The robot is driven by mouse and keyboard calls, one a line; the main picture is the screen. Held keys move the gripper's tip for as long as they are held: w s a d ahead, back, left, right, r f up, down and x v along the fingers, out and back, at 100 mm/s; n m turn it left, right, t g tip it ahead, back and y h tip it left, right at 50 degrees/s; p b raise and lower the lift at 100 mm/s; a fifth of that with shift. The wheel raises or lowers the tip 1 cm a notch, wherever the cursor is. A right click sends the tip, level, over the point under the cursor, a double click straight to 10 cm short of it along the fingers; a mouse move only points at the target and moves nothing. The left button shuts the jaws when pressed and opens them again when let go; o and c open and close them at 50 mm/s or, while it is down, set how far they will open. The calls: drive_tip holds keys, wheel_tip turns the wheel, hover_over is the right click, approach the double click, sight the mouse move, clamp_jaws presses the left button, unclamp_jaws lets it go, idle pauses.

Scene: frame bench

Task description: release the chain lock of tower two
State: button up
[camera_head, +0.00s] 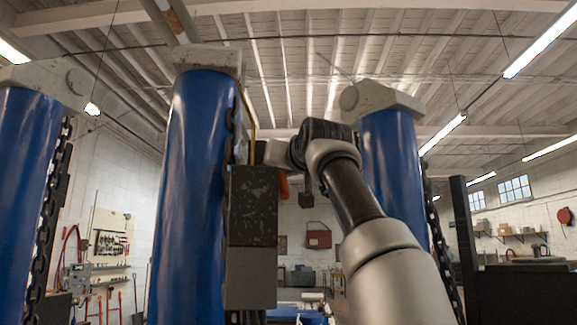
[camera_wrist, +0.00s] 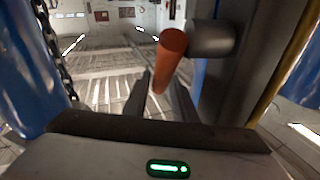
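Several blue towers stand in the head view; the middle one (camera_head: 190,200) is nearest my gripper, and I see no number on it. A dark grey box (camera_head: 252,205) is on its right side. An orange-red lever (camera_head: 283,187) hangs beside the box's upper edge. In the wrist view the lever (camera_wrist: 168,58) sticks out from a dark round hub (camera_wrist: 212,39).
A left tower (camera_head: 25,190) and a right tower (camera_head: 388,160) stand to either side. Dark chains run down along them, one (camera_head: 48,215) by the left tower. A yellow pipe (camera_wrist: 285,62) runs near the hub. A dark post (camera_head: 463,245) stands at the right.

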drive_tip(key=b+v, duration=0.8)
drive_tip(key=v, duration=0.9)
drive_tip(key=shift+s, duration=0.1)
